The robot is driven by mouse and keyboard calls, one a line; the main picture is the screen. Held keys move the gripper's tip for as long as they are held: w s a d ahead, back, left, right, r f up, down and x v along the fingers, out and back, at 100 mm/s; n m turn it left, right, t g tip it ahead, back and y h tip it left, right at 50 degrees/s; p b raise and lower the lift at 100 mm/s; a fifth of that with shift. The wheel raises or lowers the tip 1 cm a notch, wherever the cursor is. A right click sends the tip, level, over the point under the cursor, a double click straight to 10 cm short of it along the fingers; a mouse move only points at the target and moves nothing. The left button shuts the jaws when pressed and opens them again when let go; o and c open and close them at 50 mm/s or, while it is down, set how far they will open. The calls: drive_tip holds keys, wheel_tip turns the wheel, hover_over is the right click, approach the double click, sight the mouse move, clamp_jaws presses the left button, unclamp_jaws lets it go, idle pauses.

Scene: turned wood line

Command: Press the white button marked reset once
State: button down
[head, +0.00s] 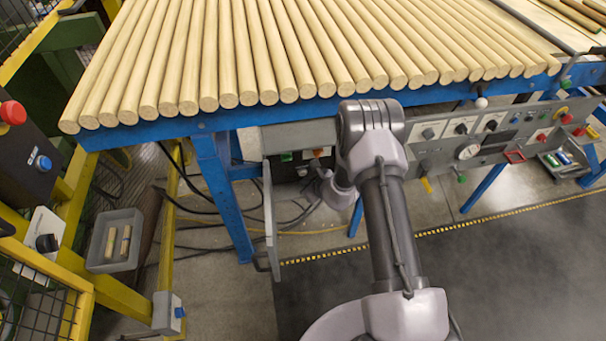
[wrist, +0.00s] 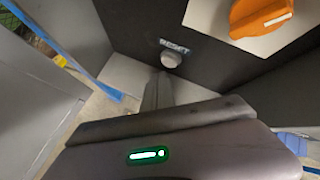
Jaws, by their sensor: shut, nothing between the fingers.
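The white button (wrist: 171,60) sits on a dark panel in the wrist view, beside a small label (wrist: 175,46) that appears to read RESET. My gripper (wrist: 161,78) is shut and empty. Its fingertips point at the button and lie just below it in the picture; I cannot tell whether they touch it. In the head view my arm reaches to the opened box under the blue table, and the button and fingertips are hidden there.
An orange knob (wrist: 262,16) on a light plate is right of the button. A grey open door (head: 270,220) hangs left of my arm. A control panel (head: 480,135) with knobs and a gauge extends right. Wooden rods (head: 290,50) lie on the blue table (head: 215,122) above.

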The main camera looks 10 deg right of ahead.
drive_tip(key=s, duration=0.5)
drive_tip(key=shift+p, duration=0.4)
idle(0.5)
